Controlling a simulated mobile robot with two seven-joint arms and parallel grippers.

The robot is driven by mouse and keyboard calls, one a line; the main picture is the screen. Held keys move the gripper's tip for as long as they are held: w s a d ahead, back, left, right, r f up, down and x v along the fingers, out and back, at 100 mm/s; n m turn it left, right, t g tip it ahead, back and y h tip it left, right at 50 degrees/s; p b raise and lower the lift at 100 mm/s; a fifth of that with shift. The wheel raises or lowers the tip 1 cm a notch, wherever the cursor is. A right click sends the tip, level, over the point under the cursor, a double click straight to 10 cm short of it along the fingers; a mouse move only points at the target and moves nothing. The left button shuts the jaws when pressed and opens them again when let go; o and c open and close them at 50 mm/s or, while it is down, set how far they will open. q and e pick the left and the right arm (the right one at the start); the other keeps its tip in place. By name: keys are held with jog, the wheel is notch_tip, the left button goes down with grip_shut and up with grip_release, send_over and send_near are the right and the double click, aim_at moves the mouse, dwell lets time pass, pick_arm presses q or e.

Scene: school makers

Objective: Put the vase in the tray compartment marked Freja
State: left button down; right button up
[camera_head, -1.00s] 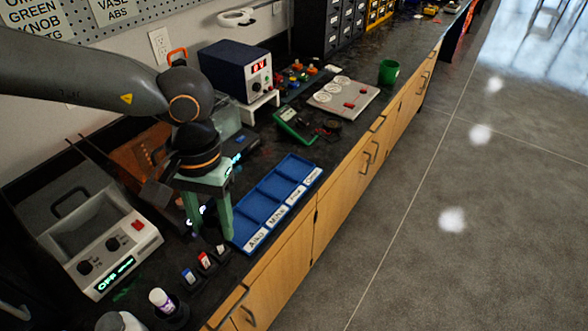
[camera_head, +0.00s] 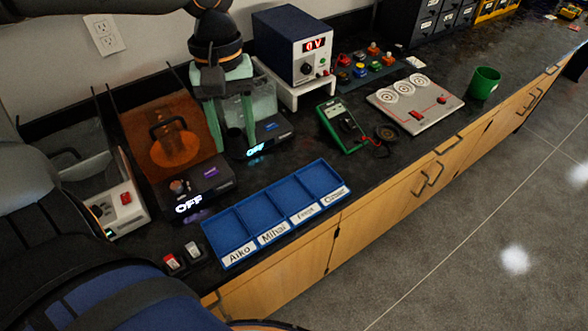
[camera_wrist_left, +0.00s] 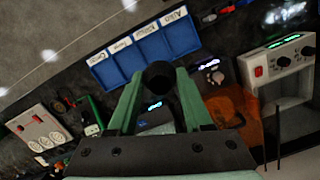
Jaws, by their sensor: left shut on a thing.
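The blue tray (camera_head: 240,217) lies near the bench's front edge, with four labelled compartments. From the left they read Aiko, Mihai, Freja (camera_head: 306,214) and a last one that looks like Conor. The tray also shows at the top of the left wrist view (camera_wrist_left: 112,73). My left gripper (camera_head: 232,125) has green fingers and is behind the tray, in front of a clear-lidded machine. In the left wrist view it is shut on a dark round-mouthed vase (camera_wrist_left: 159,75). The vase is hard to make out in the head view. My right gripper is not in view.
An orange-lidded machine (camera_head: 172,145) and the clear-lidded machine (camera_head: 262,137) stand behind the tray. A green multimeter (camera_head: 342,125), a board with round targets (camera_head: 414,101) and a green cup (camera_head: 484,83) lie to the right. Two small switches (camera_head: 182,258) sit left of the tray.

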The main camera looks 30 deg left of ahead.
pick_arm(q)
jog(key=s+a+f+n+t+b, duration=0.1)
jog(key=s+f+n+b, duration=0.4)
jog(key=n, duration=0.7)
jog(key=shift+a+f+n, duration=0.2)
jog(key=shift+a+n, duration=0.1)
jog(key=shift+a, duration=0.45)
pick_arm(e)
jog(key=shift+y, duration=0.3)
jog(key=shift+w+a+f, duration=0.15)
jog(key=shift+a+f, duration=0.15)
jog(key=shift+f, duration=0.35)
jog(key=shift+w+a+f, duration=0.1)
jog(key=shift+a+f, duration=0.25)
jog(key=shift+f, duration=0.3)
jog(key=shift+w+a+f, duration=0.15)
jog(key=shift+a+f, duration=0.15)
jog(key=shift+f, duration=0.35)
pick_arm(q)
jog(key=shift+d+f+t, duration=0.1)
jog(key=shift+f+t, duration=0.05)
jog(key=shift+t, duration=0.15)
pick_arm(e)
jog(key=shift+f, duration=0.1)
